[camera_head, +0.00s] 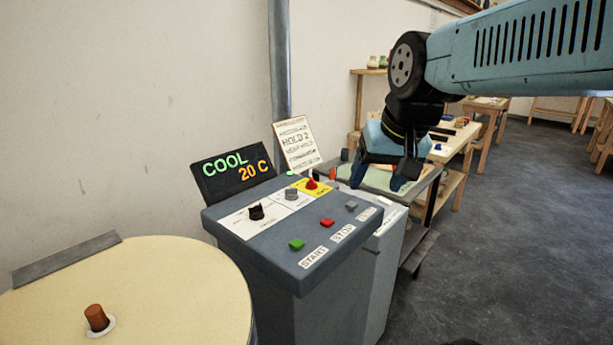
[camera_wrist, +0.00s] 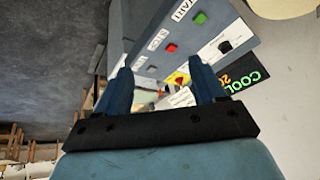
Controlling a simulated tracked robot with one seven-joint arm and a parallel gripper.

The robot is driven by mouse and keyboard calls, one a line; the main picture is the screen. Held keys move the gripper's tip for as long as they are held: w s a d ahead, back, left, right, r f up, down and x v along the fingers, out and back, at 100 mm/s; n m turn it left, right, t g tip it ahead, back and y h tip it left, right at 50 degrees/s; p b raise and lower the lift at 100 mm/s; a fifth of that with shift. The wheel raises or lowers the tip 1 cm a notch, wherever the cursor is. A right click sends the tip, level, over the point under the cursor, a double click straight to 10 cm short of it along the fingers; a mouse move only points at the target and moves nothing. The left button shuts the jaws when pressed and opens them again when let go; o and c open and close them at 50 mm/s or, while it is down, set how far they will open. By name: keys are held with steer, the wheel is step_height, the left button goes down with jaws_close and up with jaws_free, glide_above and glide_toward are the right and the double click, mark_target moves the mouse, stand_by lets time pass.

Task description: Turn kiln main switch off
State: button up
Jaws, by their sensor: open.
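The blue-grey control console (camera_head: 262,240) stands in the middle of the head view. A red knob on a yellow plate (camera_head: 312,185) is at its back right; its lettering is too small to read, so I cannot tell surely that it is the main switch. A grey knob (camera_head: 291,194) and a black knob (camera_head: 256,211) sit left of it on white plates. The display (camera_head: 235,174) reads "COOL 20 C". My gripper (camera_head: 378,182) is open and empty, right of the red knob and apart from it. In the wrist view the yellow plate (camera_wrist: 180,78) shows between the fingers (camera_wrist: 163,85), partly hidden.
Green START (camera_head: 296,244), red STOP (camera_head: 327,222) and a grey button (camera_head: 351,205) line the console's front. A round cream lid (camera_head: 170,290) is at left. Workbenches stand behind my arm; floor at right is clear.

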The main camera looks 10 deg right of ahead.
steer(key=w+r+m+g+y, duration=0.1)
steer(key=w+r+m, duration=0.25)
steer(key=w, duration=0.65)
steer(key=m+g+y, duration=0.3)
steer(key=m, duration=1.2)
glide_above(311, 178)
steer(key=d, duration=0.6)
step_height(311, 178, down, 11)
steer(key=shift+n, duration=0.25)
steer(key=x, duration=0.9)
steer(key=s+x, duration=0.1)
steer(key=x, duration=0.3)
steer(key=shift+f, duration=0.25)
steer(key=shift+c, duration=0.4)
steer(key=c, duration=0.9)
steer(key=shift+a, duration=0.25)
steer(key=shift+c, duration=0.4)
steer(key=shift+d, duration=0.15)
